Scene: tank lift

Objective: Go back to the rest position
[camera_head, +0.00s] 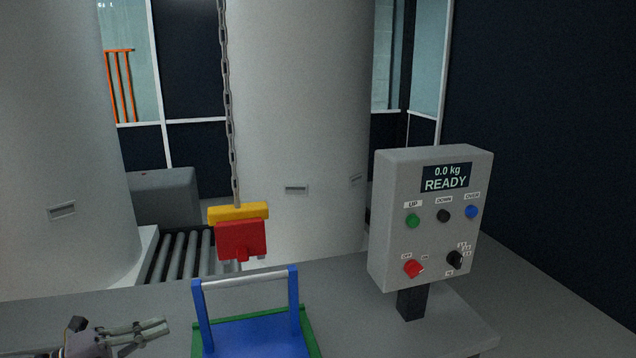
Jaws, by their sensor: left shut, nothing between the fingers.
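My left gripper (152,332) shows at the lower left, low over the grey surface, with its fingers pointing right. Its fingers are shut with nothing between them. It is apart from the blue carrier (255,337), which stands to its right with a grey bar handle across two blue posts. My right gripper is not in view. A red and yellow hoist block (241,238) hangs on a chain (229,110) above and behind the carrier's handle, apart from it.
A grey control box (386,225) on a post stands at the right, its display reading "0.0 kg READY". It has green, black and blue buttons, a red knob and a black selector. Large grey cylinders (300,120) and a roller conveyor (178,258) are behind. Green edging (314,340) borders the carrier.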

